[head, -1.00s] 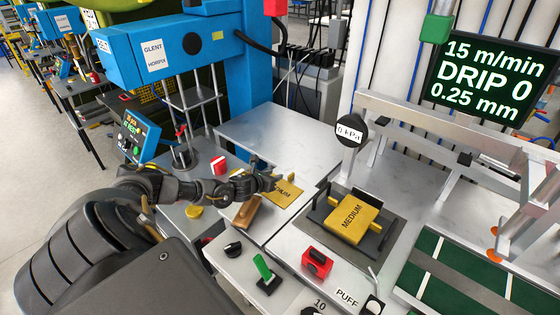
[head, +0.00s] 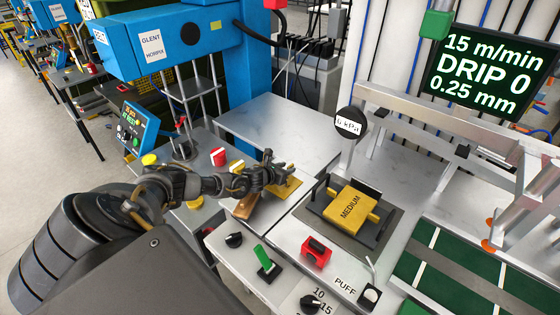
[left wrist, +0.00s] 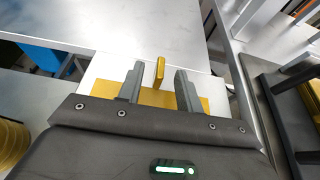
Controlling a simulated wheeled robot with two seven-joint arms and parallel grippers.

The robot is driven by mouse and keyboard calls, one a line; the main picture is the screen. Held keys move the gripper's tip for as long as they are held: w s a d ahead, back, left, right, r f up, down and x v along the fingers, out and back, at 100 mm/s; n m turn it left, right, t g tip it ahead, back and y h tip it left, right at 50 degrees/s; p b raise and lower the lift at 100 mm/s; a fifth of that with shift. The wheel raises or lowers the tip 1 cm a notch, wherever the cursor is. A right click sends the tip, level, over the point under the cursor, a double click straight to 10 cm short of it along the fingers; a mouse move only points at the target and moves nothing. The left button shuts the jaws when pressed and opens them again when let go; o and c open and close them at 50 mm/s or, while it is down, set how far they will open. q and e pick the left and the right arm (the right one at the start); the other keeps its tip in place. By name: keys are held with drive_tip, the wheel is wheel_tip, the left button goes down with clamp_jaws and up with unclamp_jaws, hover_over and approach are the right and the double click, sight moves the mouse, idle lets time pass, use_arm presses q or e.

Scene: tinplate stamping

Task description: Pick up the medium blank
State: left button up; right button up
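A flat golden medium blank (head: 289,187) lies on a pale pad on the left bench. Its lettering, partly visible earlier, is now hidden behind my left gripper (head: 280,174). In the left wrist view, the gripper (left wrist: 159,72) is open, with two grey fingers apart above the golden sheet (left wrist: 158,98). A narrow upright golden tab (left wrist: 160,73) shows between the fingertips, with a gap on each side. I cannot tell whether the fingers touch the sheet. My right gripper is not in view.
A yellow block marked MEDIUM (head: 350,206) sits in a dark fixture to the right. A wooden block (head: 244,207) lies before the blank. A red holder (head: 317,251) and green switch (head: 266,261) stand in front. The metal plate (head: 277,132) behind is clear.

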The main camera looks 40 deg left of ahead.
use_arm(q)
drive_tip(key=shift+x, duration=1.4)
clamp_jaws()
